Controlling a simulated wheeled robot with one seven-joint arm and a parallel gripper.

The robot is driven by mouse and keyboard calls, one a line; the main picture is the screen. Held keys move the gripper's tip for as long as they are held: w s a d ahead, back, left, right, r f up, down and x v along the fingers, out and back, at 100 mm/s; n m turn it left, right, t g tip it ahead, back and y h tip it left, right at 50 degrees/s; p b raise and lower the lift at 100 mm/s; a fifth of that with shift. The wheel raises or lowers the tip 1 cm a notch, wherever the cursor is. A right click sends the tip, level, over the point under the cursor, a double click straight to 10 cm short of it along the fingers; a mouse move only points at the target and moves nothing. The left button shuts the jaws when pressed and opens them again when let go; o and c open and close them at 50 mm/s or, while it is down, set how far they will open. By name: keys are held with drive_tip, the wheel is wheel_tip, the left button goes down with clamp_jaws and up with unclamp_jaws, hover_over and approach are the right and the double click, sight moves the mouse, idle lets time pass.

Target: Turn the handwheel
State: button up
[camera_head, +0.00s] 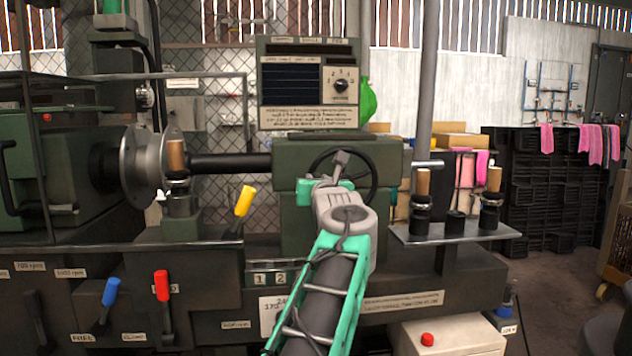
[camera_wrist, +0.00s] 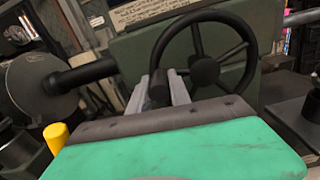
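The handwheel (camera_head: 372,182) is a dark spoked ring on the front of the green machine housing. In the wrist view the handwheel (camera_wrist: 246,52) shows its spokes and round hub, up close. A dark handle (camera_wrist: 158,90) stands out at the lower left of its rim. My gripper (camera_head: 341,158) is in front of the wheel and hides part of it in the head view. In the wrist view my gripper's grey fingers (camera_wrist: 160,78) stand close together, one on each side of the handle, and appear shut on it. The fingertip contact is partly hidden.
A yellow lever (camera_head: 244,201) stands left of my arm, and red (camera_head: 162,287) and blue (camera_head: 110,292) levers are lower left. A shelf (camera_head: 455,236) with wooden-handled tools is at the right. A control panel (camera_head: 310,85) stands above the wheel.

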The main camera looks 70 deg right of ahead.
drive_tip(key=o, duration=0.3)
drive_tip(key=shift+w, duration=0.2)
drive_tip(key=shift+o, duration=0.9)
drive_tip(key=shift+s, duration=0.15)
drive_tip(key=v, duration=0.7)
drive_tip(key=shift+s+a+p, duration=0.2)
drive_tip(key=shift+a+p, duration=0.15)
drive_tip(key=shift+p, duration=0.05)
